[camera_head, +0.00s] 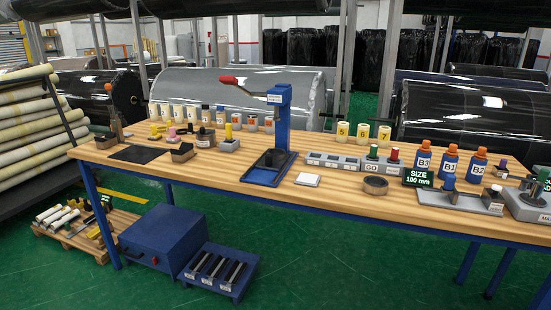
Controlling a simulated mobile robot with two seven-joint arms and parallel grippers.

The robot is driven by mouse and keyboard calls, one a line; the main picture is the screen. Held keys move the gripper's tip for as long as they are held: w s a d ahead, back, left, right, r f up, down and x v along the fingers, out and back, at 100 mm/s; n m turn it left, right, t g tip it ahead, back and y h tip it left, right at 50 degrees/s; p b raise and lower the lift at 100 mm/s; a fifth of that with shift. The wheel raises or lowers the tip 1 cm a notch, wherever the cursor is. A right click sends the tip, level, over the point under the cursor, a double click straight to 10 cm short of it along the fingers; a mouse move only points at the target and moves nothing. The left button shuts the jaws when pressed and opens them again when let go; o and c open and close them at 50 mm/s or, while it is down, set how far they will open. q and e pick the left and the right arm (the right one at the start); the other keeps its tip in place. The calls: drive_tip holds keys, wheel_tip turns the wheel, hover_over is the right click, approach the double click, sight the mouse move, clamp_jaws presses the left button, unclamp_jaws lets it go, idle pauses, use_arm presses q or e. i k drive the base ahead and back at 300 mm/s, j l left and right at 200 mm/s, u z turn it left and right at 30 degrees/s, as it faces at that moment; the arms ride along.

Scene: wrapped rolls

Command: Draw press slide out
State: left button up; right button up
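A blue press (281,128) stands upright near the middle of the wooden bench. A lever with a red grip (228,80) reaches up and left from its head. A small label is on the head. At its foot is a blue base with a dark slide (264,172) on the front part, and a small dark round piece (274,157) sits there. I cannot tell how far the slide is drawn out. Neither of my grippers is in view.
The wooden bench (340,204) has a bare front strip. Several bottles and a size display (418,178) stand farther right. A blue cabinet (165,240) is below.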

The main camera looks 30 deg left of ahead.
sight(276, 157)
drive_tip(key=i+j+z, duration=0.2)
drive_tip(key=j, duration=0.95)
drive_tip(key=j+z, duration=0.2)
drive_tip(key=j, duration=0.95)
